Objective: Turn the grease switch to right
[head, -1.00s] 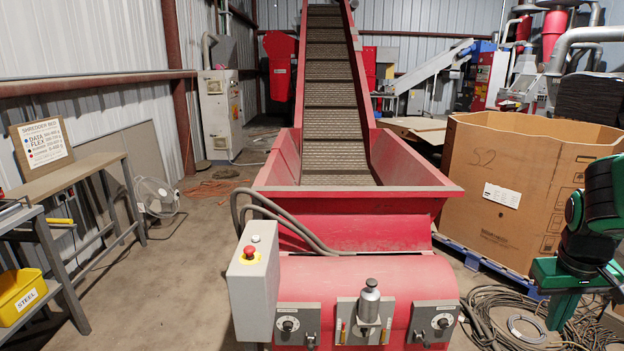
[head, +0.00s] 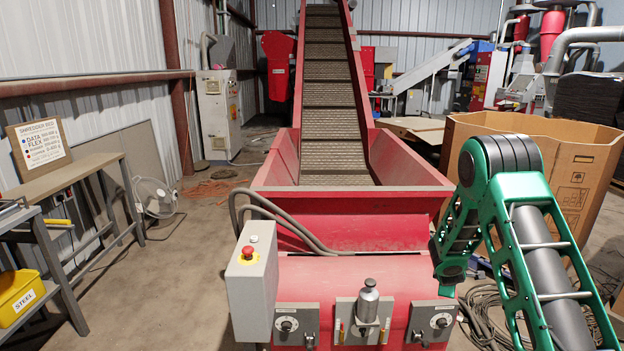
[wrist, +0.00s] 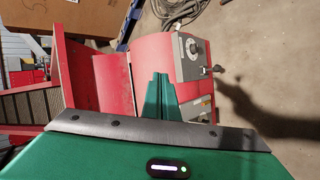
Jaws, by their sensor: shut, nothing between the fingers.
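Two grey switch panels are on the red machine front: the left panel with a round dial (head: 288,324) and the right panel with a round dial (head: 441,321). A metal canister (head: 368,300) stands on a bracket between them. I cannot read which dial is the grease switch. In the head view, the green arm end hangs just above the right panel.
A grey control box (head: 252,290) with a red emergency button (head: 248,252) is left of the panels. A red hopper (head: 345,212) and conveyor rise behind. A cardboard box (head: 585,175) stands behind my arm. Loose cables (head: 482,318) lie on the floor at right.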

